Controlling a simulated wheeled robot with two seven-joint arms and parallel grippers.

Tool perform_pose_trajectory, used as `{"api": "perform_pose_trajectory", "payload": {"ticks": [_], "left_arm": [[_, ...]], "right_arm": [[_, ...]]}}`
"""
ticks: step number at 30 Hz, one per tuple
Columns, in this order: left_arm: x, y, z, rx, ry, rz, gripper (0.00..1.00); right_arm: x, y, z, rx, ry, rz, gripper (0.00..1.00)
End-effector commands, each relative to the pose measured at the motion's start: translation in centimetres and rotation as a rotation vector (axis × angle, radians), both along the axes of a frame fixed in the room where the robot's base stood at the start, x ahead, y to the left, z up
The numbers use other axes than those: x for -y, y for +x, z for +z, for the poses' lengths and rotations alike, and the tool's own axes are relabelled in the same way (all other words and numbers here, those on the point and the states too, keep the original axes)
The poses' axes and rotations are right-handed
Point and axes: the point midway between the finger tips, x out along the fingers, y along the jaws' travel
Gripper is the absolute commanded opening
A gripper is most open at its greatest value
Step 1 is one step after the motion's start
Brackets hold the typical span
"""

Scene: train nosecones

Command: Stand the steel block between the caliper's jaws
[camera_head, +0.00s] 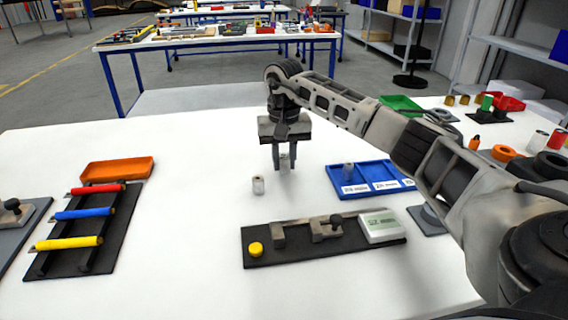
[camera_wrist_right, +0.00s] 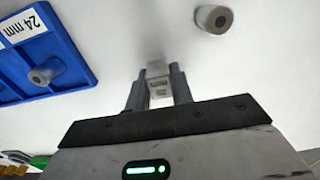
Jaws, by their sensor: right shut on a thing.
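The caliper (camera_head: 300,249) lies on a dark base on the white table, with two grey jaws standing apart and a pale display at its right end. My right gripper (camera_head: 283,165) is above the table, behind the caliper, pointing down. It is shut on the small steel block (camera_wrist_right: 159,90), which shows between the fingers in the right wrist view with faint markings on its face. In the head view the fingers mostly hide the block. The gap between the caliper's jaws looks empty. My left gripper is not in view.
A grey cylinder (camera_head: 258,185) stands on the table left of the gripper. A blue labelled tray (camera_head: 333,187) holding another cylinder (camera_head: 348,172) is to the right. A rack of coloured handles (camera_head: 80,215) and an orange tray (camera_head: 117,170) are at left. Table between is clear.

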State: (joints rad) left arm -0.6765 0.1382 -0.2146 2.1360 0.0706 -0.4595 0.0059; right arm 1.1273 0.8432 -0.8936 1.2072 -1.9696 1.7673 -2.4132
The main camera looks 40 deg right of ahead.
Motion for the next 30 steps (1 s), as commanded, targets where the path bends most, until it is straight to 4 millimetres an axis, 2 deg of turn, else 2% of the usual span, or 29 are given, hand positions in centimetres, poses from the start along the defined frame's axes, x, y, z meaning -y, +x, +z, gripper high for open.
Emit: {"api": "perform_pose_trajectory", "payload": {"ticks": [3,14,15,17,25,30], "left_arm": [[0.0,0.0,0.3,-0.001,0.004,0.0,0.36],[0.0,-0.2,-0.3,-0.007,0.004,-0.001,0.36],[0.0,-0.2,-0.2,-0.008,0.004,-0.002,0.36],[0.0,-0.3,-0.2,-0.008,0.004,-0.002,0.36],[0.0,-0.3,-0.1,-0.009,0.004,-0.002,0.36],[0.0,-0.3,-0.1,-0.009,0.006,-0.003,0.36]], "right_arm": [[-0.1,0.0,-1.5,-0.001,0.002,0.001,0.0],[0.0,0.0,-2.0,0.002,0.0,0.0,0.0],[0.0,0.0,-1.9,0.002,0.0,0.0,0.31],[0.0,0.0,-1.9,0.001,0.0,0.0,0.44],[0.0,0.0,-1.8,0.001,0.0,0.0,0.44],[0.0,0.1,-0.4,0.005,-0.001,0.0,0.44]]}}
